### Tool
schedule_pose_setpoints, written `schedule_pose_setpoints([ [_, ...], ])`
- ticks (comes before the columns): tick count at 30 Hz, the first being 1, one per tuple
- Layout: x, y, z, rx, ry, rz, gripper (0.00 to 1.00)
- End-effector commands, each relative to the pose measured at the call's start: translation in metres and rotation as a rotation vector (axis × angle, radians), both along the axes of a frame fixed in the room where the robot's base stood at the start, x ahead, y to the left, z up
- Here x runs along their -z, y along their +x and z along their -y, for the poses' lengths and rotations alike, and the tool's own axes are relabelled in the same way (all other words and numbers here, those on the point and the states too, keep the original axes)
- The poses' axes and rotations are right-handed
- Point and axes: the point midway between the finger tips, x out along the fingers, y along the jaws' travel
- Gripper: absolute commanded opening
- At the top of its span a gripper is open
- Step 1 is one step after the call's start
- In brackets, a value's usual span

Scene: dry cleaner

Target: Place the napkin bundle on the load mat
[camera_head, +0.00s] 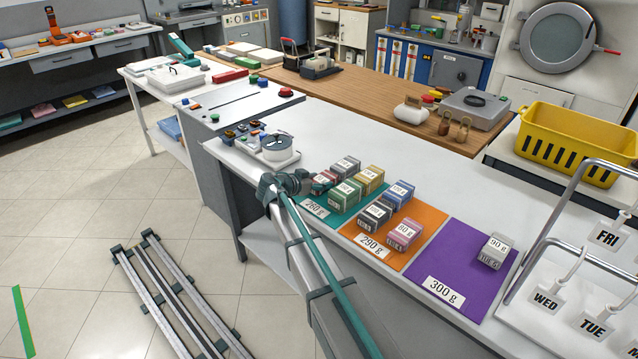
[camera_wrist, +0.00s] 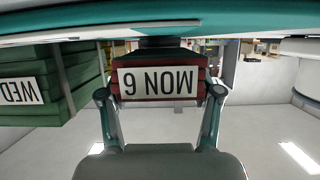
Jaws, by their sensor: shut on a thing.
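My gripper (camera_head: 312,182) is at the left edge of the teal mat (camera_head: 338,219) in the head view. In the wrist view my gripper (camera_wrist: 160,95) is shut on a dark red napkin bundle (camera_wrist: 160,65), one finger on each side. Its white label reads MON and a digit, upside down. The red bundle (camera_head: 324,180) shows partly behind the gripper in the head view. A green bundle (camera_wrist: 38,85) labelled WED stands beside it in the wrist view. Whether the red bundle touches the mat is hidden.
Green (camera_head: 344,193), grey and yellow bundles crowd the teal mat. The orange mat (camera_head: 410,252) holds dark, blue and pink bundles. The purple mat (camera_head: 462,262) holds one grey bundle (camera_head: 493,251) and has free room.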

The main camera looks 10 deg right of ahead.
Motion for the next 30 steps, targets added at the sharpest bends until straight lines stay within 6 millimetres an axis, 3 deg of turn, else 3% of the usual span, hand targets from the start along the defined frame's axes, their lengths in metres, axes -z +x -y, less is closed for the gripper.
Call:
schedule_pose_setpoints([
  [3, 0.0128, -0.0002, -0.0001, -0.001, 0.0, 0.002, 0.28],
  [15, 0.0148, -0.0003, -0.0001, -0.001, 0.0, 0.002, 0.28],
  [16, 0.0138, -0.0004, -0.0002, -0.001, 0.0, 0.002, 0.67],
  [20, 0.0133, -0.0004, -0.0001, -0.001, 0.0, 0.002, 0.89],
  [30, 0.0131, -0.0004, -0.0002, -0.001, -0.001, 0.001, 0.89],
])
